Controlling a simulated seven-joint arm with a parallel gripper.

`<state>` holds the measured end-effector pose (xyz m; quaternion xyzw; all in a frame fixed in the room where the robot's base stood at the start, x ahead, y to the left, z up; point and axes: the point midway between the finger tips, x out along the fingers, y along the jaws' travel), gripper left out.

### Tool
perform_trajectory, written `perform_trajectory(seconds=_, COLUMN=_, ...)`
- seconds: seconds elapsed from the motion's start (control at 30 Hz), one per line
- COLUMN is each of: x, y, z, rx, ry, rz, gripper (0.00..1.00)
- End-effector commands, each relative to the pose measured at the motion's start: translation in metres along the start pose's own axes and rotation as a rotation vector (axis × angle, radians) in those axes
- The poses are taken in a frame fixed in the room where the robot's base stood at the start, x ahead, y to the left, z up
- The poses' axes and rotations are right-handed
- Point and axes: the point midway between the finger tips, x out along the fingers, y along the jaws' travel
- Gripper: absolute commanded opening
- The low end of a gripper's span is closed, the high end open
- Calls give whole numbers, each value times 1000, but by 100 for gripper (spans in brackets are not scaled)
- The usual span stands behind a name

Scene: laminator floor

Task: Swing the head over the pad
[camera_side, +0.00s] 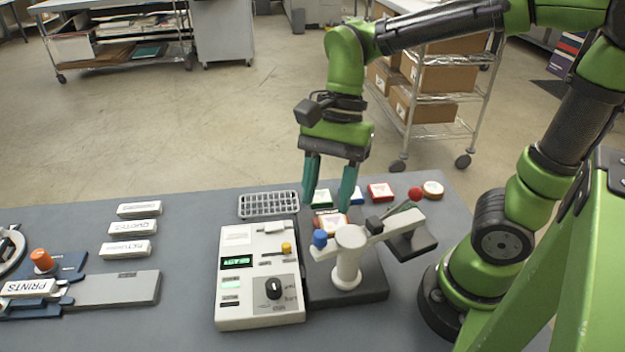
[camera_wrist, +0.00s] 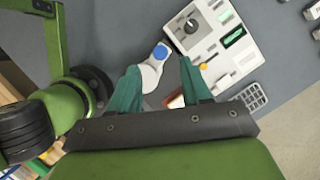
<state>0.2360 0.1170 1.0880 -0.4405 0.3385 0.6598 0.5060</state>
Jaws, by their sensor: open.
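The swing head is a light grey arm (camera_side: 385,232) on a round post (camera_side: 347,262), with a blue knob (camera_side: 320,239) at its left end and a red ball on a thin stem (camera_side: 415,194) towards its right. The blue knob also shows in the wrist view (camera_wrist: 161,52), ahead of and between my finger directions. An orange-edged white piece (camera_side: 331,222) lies behind the post, partly hidden; I cannot tell whether it lies on the pad. A dark flat block (camera_side: 425,241) sits under the right end of the arm. My gripper (camera_side: 328,206) is open and empty, teal fingers pointing down above the orange-edged piece.
A white control box (camera_side: 234,310) with a black dial (camera_side: 273,288) stands left of the post. A grey rack (camera_side: 268,204) and several small coloured pieces, including a red one (camera_side: 380,192), lie behind. Labelled blocks (camera_side: 132,228) are at left.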

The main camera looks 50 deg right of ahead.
Motion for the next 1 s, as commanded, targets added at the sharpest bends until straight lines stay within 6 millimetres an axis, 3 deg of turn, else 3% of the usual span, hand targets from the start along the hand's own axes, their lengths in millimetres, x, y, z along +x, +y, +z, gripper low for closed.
perform_trajectory(seconds=0.1, x=24, y=1, z=0, rx=0, ry=0, rz=6, gripper=48)
perform_trajectory(seconds=0.3, x=49, y=0, z=0, rx=-1, ry=0, rz=3, gripper=48)
perform_trajectory(seconds=0.7, x=57, y=0, z=0, rx=0, ry=0, rz=-1, gripper=48)
perform_trajectory(seconds=1.0, x=56, y=0, z=0, rx=0, ry=0, rz=-1, gripper=3)
